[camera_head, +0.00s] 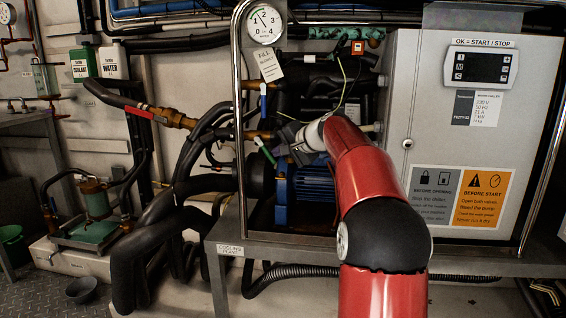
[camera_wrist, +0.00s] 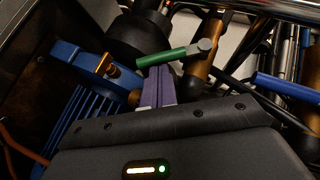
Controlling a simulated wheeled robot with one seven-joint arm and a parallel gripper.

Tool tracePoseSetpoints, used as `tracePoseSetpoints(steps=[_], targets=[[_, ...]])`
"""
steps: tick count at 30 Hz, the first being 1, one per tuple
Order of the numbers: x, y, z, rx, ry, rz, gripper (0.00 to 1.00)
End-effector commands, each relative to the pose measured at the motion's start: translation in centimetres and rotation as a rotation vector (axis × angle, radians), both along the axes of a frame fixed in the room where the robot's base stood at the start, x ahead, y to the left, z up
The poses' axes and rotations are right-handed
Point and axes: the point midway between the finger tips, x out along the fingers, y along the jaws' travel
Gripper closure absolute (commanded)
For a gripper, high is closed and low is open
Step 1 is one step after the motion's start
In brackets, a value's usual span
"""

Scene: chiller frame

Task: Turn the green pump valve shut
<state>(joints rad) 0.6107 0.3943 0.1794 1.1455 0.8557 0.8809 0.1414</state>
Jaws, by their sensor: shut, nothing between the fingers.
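The green pump valve handle (camera_head: 265,152) slopes down to the right from its brass pipe in the head view. In the wrist view the green handle (camera_wrist: 165,58) extends left from a grey hub, lying across the brass pipe (camera_wrist: 206,50) rather than along it. My gripper (camera_head: 287,142) is beside the handle at the end of my red arm. In the wrist view my gripper (camera_wrist: 157,72) has its two purple-grey fingers together and empty. Their tips are right by the handle's free half; I cannot tell whether they touch it.
A blue valve handle (camera_head: 263,101) sits above the green one, with a red handle (camera_head: 139,113) farther left. The blue pump motor (camera_head: 304,188) is close below my gripper. A vertical chrome frame post (camera_head: 239,130) stands left of the valve. Black hoses (camera_head: 185,190) crowd the left.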

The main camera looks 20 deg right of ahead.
Motion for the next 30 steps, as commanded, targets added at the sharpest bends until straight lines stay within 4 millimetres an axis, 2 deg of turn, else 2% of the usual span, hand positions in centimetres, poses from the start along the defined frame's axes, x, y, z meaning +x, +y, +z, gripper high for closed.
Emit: tracePoseSetpoints(steps=[1,6,30], targets=[[0.1,0.0,-1.5,0.04,-0.025,-0.001,1.0],[0.4,0.5,-2.1,0.171,-0.112,-0.002,1.0],[1.5,2.3,-3.2,0.16,-0.106,0.002,1.0]])
